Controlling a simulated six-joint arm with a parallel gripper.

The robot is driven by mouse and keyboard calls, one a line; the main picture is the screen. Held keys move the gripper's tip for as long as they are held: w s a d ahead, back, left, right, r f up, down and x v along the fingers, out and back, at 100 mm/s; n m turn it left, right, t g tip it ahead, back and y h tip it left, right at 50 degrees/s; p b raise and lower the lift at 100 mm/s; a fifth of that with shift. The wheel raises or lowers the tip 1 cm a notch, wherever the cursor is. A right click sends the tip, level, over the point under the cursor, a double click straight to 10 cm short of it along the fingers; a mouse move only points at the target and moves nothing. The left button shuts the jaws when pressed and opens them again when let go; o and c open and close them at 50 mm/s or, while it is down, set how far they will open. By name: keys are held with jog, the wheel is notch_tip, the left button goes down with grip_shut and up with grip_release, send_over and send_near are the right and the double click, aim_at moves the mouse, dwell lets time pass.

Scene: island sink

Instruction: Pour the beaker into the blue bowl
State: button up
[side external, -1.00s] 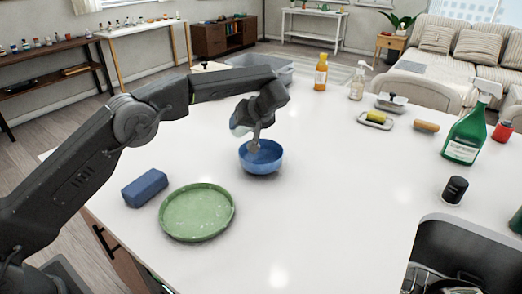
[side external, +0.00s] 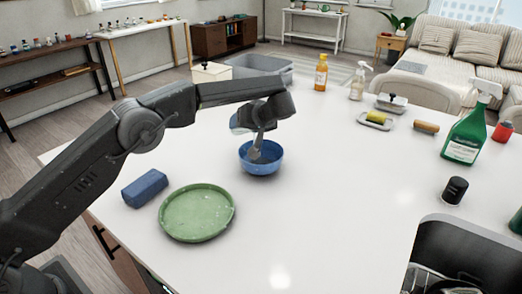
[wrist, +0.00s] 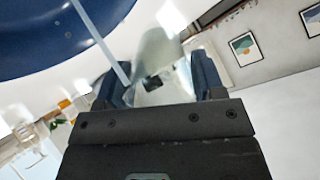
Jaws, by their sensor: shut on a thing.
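The blue bowl (side external: 272,165) stands upright on the white counter, and it fills the upper left of the wrist view (wrist: 50,40). My gripper (wrist: 158,85) is shut on the clear beaker (wrist: 162,52), which lies between its two fingers. In the side view my gripper (side external: 256,146) is over the bowl and hides part of its rim and inside. Only a pale sliver of the beaker (side external: 238,124) shows there, to the left of the gripper. The beaker looks tilted. A thin pale streak crosses the bowl in the wrist view; I cannot tell whether it is liquid.
A green tray (side external: 197,213) and a blue block (side external: 145,188) lie left of the bowl. A green spray bottle (side external: 466,132), a black-capped jar (side external: 454,190) and the sink (side external: 465,250) are at the right.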

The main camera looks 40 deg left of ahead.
jog(key=shift+d+r+y, duration=0.15)
jog(key=shift+r+y, duration=0.2)
jog(key=shift+y, duration=0.55)
dwell(0.5)
jog(key=shift+s+d+r+t+y, duration=0.1)
jog(key=shift+r+t+y, duration=0.3)
jog(key=shift+r+y, duration=0.45)
dwell(0.3)
jog(key=shift+s+d+r+y, duration=0.1)
jog(key=shift+d+r+y, duration=0.05)
jog(key=shift+d+y, duration=0.3)
jog(key=shift+s+d+r+y, duration=0.1)
jog(key=shift+d+r+y, duration=0.05)
jog(key=shift+d+y, duration=0.3)
dwell(0.4)
jog(key=shift+r, duration=0.15)
